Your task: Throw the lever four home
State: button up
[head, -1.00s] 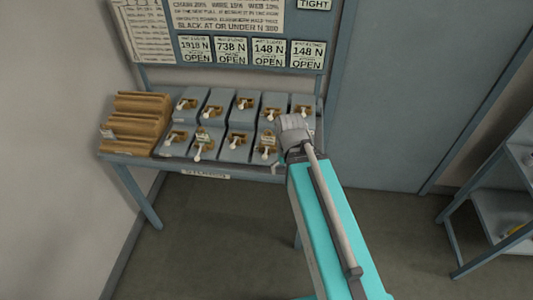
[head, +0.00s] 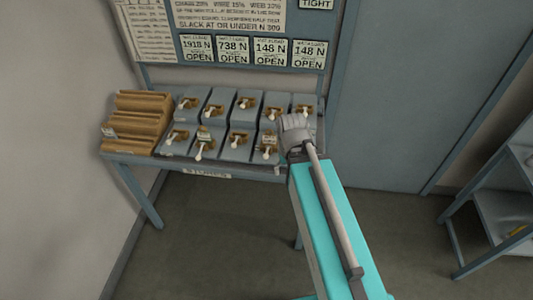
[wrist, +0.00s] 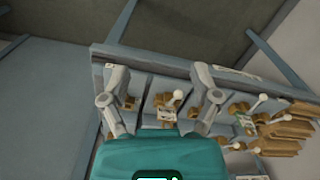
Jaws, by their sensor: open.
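Two rows of grey lever boxes with brass mounts and white-tipped levers stand on a bench. I cannot read which is number four. The fourth front-row lever from the left (head: 266,153) carries a pale tag and its white tip points toward the bench's front edge. In the wrist view a tagged lever (wrist: 168,97), apparently the same one, shows between my fingers. My gripper (wrist: 160,92) is open, one finger on each side of it, with no clear contact.
Brown stepped wooden racks (head: 137,122) stand at the bench's left end. Placards reading OPEN (head: 196,48) hang above the boxes. Neighbouring levers (head: 238,143) stand close by. A shelf unit (head: 500,205) is at far right. Floor is clear between.

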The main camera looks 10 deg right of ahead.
jog(key=shift+f+b, duration=0.35)
jog(key=shift+f, duration=0.15)
jog(key=shift+c, duration=1)
notch_tip(320, 180, down, 6)
jog(key=b, duration=0.5)
jog(key=shift+r+b, duration=0.15)
jog(key=shift+b, duration=0.2)
grip_shut()
jog(key=shift+f+b, duration=0.55)
jog(key=shift+d, duration=0.1)
